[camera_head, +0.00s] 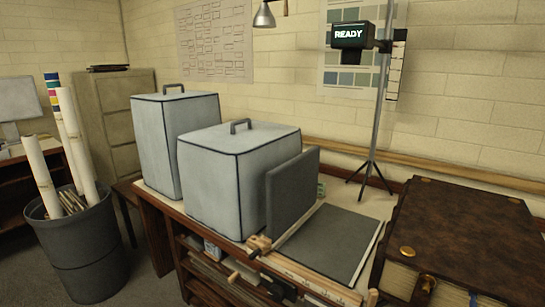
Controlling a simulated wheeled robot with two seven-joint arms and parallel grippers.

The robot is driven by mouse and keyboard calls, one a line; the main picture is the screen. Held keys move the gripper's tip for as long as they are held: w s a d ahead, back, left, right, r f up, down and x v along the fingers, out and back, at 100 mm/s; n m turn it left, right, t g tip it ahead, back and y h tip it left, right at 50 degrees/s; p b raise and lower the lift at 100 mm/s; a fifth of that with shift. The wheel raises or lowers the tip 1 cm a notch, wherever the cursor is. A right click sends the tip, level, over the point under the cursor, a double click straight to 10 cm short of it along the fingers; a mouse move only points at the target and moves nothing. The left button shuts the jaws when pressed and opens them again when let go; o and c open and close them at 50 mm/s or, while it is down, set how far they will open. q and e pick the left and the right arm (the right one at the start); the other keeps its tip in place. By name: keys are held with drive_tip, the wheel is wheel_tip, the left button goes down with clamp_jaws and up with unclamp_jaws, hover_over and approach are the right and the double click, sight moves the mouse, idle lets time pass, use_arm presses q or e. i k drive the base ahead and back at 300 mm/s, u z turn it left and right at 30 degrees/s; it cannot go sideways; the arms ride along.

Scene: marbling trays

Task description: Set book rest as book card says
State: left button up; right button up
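The book rest appears to be the dark grey board set on the table, with an upright panel (292,190) at left and a flat panel (325,240) lying to its right. A wooden rail with scale marks (310,280) runs along its front edge, with a wooden knob or slider (258,245) at the left end. A large closed brown book (465,235) with brass fittings lies at the right. A small green item (321,188) shows partly behind the upright panel; I cannot tell whether it is the book card. Neither of my grippers is in view.
Two grey covered boxes with handles, a tall one (180,140) and a wider one (235,185), stand left of the rest. A tripod stand (372,165) behind holds a sign (352,35) reading "READY". A bin with paper rolls (88,245) stands at lower left.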

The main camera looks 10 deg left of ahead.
sight(292, 186)
drive_tip(key=k, duration=0.5)
drive_tip(key=z, duration=1.2)
drive_tip(key=i, duration=0.9)
drive_tip(key=u, duration=0.75)
